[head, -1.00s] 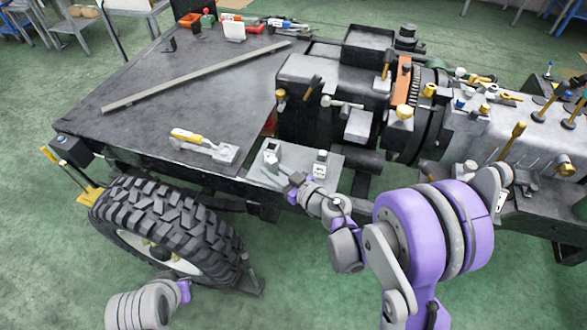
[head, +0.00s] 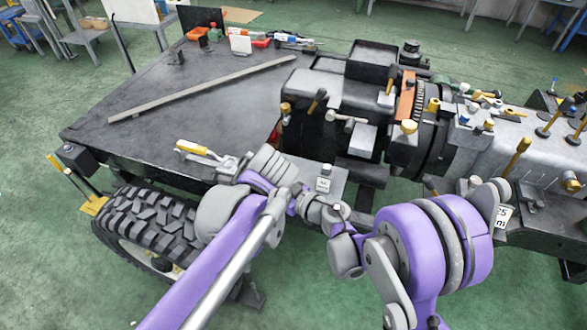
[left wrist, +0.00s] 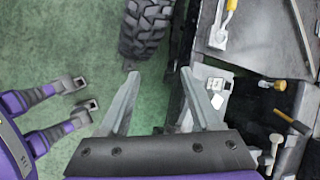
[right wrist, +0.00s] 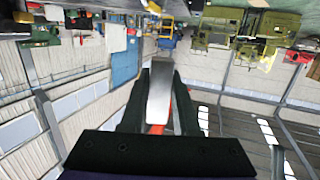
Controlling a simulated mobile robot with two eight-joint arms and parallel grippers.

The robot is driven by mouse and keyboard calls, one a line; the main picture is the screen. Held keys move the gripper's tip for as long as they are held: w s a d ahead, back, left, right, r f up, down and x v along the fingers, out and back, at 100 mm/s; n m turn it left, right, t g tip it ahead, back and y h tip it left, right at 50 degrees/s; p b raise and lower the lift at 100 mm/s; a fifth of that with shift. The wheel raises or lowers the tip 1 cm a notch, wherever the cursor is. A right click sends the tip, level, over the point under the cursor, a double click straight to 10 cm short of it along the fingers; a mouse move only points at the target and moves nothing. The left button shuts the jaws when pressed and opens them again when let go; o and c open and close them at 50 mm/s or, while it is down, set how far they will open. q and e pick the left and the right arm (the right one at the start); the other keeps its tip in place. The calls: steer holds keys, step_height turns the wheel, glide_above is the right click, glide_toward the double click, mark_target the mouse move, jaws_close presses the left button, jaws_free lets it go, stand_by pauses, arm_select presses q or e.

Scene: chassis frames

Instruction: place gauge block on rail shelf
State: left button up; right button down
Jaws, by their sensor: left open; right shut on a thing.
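A small light block with a dark mark (head: 324,183) shows at the plate. My left gripper (left wrist: 160,75) is open and empty in the left wrist view, with the shelf and light pieces (left wrist: 215,84) to its right. Its fingers are hard to make out in the head view.
A yellow-handled clamp (head: 192,148) lies near the bed's front edge. A long bar (head: 200,90) crosses the chassis bed. A tyre (head: 140,218) stands in front. A block of machinery (head: 325,105) rises behind the shelf. The middle of the bed is mostly clear.

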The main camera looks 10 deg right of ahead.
arm_select(q)
steer(key=w+d+r+m+t+y, duration=0.1)
steer(key=w+d+r+m, duration=0.1)
steer(key=d+m, duration=0.35)
steer(key=w+d+r+m+t+y, duration=0.1)
steer(key=w+d+m, duration=0.15)
steer(key=d, duration=0.55)
steer(key=x, duration=1.1)
steer(key=shift+s+f, duration=0.1)
steer(key=shift+f, duration=0.15)
steer(key=shift+c, duration=0.2)
steer(key=shift+m, duration=0.3)
jaws_close()
arm_select(e)
steer(key=shift+s+a, duration=0.1)
steer(key=c, duration=0.7)
jaws_free()
steer(key=shift+o, duration=0.7)
